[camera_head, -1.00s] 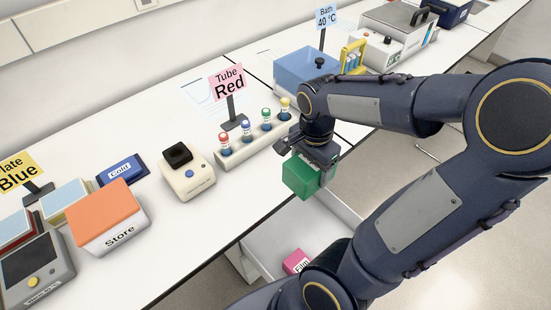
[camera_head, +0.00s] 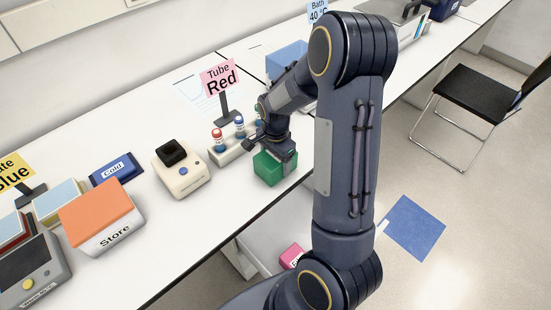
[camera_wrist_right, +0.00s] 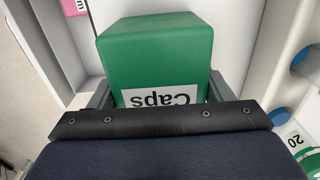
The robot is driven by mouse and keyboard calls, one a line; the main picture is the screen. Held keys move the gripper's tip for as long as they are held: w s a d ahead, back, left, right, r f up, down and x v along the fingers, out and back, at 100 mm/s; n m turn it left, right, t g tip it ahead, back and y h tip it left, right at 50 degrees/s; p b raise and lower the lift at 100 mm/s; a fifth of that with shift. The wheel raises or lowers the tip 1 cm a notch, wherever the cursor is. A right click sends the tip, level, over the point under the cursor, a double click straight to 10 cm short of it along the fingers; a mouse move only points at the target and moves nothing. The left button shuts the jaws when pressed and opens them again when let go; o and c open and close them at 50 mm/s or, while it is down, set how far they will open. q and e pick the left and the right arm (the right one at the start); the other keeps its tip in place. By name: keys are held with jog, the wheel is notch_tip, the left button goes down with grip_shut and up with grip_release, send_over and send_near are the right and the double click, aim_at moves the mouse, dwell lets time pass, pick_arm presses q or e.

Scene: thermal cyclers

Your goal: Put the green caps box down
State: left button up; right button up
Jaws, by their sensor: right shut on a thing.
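The green caps box (camera_head: 268,170) is at the front edge of the white bench, just in front of the tube rack. My right gripper (camera_head: 277,153) comes down on it from above and is shut on it. In the right wrist view the box (camera_wrist_right: 158,55) sits between the two fingers (camera_wrist_right: 160,92), with its "Caps" label upside down. I cannot tell whether its underside touches the bench top. My left gripper is not in view.
The tube rack (camera_head: 226,152) with coloured-cap tubes stands close behind the box. A cream device (camera_head: 182,180) stands to the left, with clear bench (camera_head: 215,208) in front. An open drawer below holds a pink box (camera_head: 291,254).

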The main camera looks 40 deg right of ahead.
jog(key=shift+f, duration=0.15)
jog(key=o, duration=1.1)
jog(key=shift+c, duration=0.2)
